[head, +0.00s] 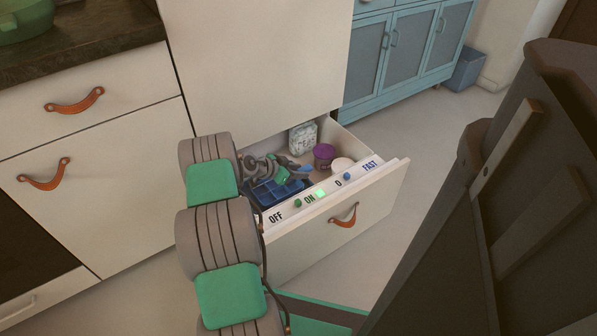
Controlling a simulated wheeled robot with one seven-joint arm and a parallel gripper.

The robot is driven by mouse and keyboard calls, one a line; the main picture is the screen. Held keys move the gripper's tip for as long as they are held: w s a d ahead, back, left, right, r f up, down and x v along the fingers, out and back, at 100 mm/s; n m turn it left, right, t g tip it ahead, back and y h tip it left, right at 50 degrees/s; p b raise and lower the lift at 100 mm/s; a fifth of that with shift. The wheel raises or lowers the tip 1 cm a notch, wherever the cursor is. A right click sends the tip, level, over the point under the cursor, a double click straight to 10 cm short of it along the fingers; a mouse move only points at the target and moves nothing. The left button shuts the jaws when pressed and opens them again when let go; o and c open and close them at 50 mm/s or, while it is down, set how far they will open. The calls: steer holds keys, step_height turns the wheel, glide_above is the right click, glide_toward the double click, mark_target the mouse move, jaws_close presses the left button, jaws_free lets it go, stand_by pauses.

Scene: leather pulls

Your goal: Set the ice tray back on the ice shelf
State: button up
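A dark blue ice tray (272,194) with compartments lies in the left part of an open freezer drawer (375,186). My gripper (294,180) is inside the drawer, directly above or at the tray's right back part. The gripper covers part of the tray. The fingers are small and partly hidden, so I cannot tell whether they are open or shut on the tray's edge. I cannot make out a separate ice shelf; the drawer's back left is hidden by my arm.
A purple tub (324,153), a pale round tub (342,164) and a patterned bag (303,138) stand in the drawer. Its front rim carries OFF, ON and FAST labels with a lit green square (320,194).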

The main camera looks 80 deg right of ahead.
steer(key=o, duration=0.3)
steer(key=shift+r, duration=0.1)
steer(key=shift+w+a+r+p, duration=0.1)
steer(key=shift+r+p, duration=0.15)
steer(key=shift+p, duration=0.05)
steer(key=w+a+r+n+t+p, duration=0.2)
steer(key=w+a+r, duration=0.45)
steer(key=w, duration=0.25)
steer(key=w+a+r+n+t+p, duration=0.2)
steer(key=w+a+r, duration=0.4)
steer(key=w+a, duration=0.3)
steer(key=w+a+r+n+t+y, duration=0.25)
steer(key=w+a+n, duration=0.2)
steer(key=a, duration=0.35)
steer(key=w+a+r+n+t+y, duration=0.1)
steer(key=w+a+r+n, duration=0.3)
steer(key=a, duration=0.4)
steer(key=a+r+n+t+y, duration=0.3)
steer(key=a+n, duration=0.4)
steer(key=a, duration=1.2)
steer(key=s+a+n, duration=0.2)
steer(key=a, duration=0.1)
steer(key=s+a+r+n+g+y, duration=0.1)
steer(key=s+a+n, duration=0.1)
steer(key=s+a, duration=0.1)
steer(key=s+a+r+n+y, duration=0.1)
steer(key=s+a+n, duration=0.1)
steer(key=a, duration=0.3)
steer(key=shift+s+a+n, duration=0.2)
steer(key=shift+s+n, duration=0.15)
